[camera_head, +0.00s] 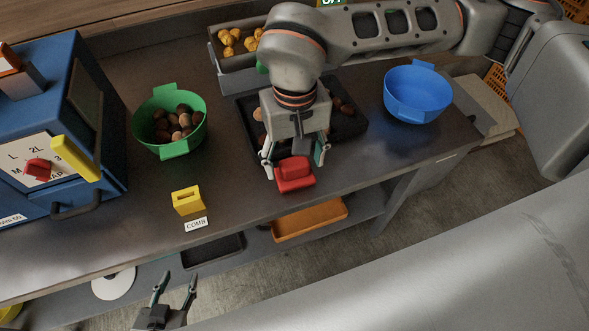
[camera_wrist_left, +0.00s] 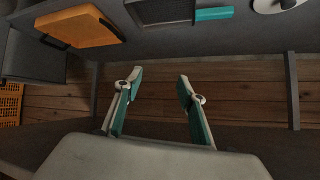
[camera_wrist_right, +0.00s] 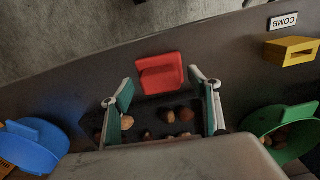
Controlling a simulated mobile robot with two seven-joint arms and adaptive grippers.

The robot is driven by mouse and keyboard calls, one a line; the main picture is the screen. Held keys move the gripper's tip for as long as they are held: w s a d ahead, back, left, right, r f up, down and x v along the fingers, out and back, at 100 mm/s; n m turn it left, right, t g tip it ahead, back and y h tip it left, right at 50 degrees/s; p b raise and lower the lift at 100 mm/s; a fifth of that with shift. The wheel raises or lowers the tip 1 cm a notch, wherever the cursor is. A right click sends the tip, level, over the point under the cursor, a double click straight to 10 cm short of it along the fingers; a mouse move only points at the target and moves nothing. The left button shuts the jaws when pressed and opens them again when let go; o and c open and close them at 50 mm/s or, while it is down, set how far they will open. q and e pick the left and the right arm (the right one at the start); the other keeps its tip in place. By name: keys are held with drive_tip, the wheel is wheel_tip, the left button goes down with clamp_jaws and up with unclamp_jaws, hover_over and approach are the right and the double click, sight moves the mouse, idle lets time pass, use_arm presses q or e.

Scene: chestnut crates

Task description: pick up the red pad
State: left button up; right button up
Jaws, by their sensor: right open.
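The red pad (camera_head: 295,174) is a small block with a raised part, near the front edge of the dark bench. In the right wrist view the pad (camera_wrist_right: 160,75) shows ahead of the fingers, in line with the gap between them. My right gripper (camera_head: 293,163) is open over the bench, its fingertips close to the pad. No contact with the pad is clear. It also shows open in its own wrist view (camera_wrist_right: 160,85). My left gripper (camera_head: 178,279) is open and empty, low in front of the bench; it also shows in the left wrist view (camera_wrist_left: 160,80).
A dark tray (camera_head: 354,127) with chestnuts lies behind the pad. A green bowl (camera_head: 175,150) of chestnuts and a yellow block (camera_head: 187,202) stand left, a blue bowl (camera_head: 418,101) right. A blue machine (camera_head: 112,150) stands far left. An orange tray (camera_head: 310,219) is on the shelf below.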

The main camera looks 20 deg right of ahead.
sight(294, 162)
drive_tip(key=shift+f, duration=0.25)
drive_tip(key=c, duration=1.2)
drive_tip(key=shift+c, duration=0.2)
drive_tip(key=shift+r, duration=0.25)
use_arm(q)
drive_tip(key=shift+s+d+r+p, duration=0.15)
drive_tip(key=shift+r+p, duration=0.4)
drive_tip(key=shift+p, duration=0.4)
use_arm(e)
wheel_tip(294, 162, up, 20)
drive_tip(key=shift+f, duration=0.2)
